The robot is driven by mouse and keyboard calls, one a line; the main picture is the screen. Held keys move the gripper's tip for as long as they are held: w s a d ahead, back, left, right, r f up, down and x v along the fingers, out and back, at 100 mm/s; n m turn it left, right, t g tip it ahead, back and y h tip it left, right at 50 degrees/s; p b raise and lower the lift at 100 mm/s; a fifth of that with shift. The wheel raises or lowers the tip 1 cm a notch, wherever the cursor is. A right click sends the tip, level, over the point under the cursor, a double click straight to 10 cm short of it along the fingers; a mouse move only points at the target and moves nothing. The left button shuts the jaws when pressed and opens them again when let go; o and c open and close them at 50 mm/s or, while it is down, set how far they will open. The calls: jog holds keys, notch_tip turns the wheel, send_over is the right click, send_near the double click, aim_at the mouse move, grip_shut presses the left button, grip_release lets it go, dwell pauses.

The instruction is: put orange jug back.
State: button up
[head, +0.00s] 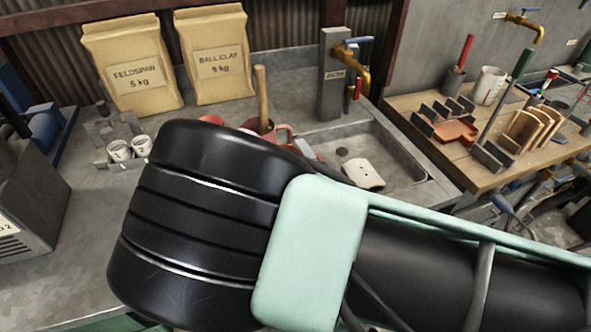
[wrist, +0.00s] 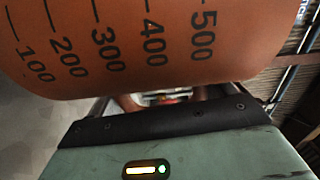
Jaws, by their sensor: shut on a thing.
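The orange jug (wrist: 130,45) fills the upper part of the wrist view, close to the camera. Its side carries black graduation marks from 100 to 500, which read tilted in the picture. My gripper (wrist: 160,100) is shut on the orange jug; its fingertips are mostly hidden by the jug. In the head view my dark arm with a pale green cover blocks the middle, so the gripper is hidden there. A small orange-red bit shows beside the arm near the sink; I cannot tell what it is.
Feldspar (head: 126,68) and ball clay (head: 214,58) bags stand at the back. Small numbered cups (head: 120,151) sit left. A sink (head: 400,170) with a brass tap (head: 357,68) lies right of centre. A wooden side table (head: 480,170) holds racks and tools. Grey counter is clear at left front.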

jog(key=shift+f, duration=2.9)
jog(key=shift+f, duration=0.1)
jog(key=o, duration=1.3)
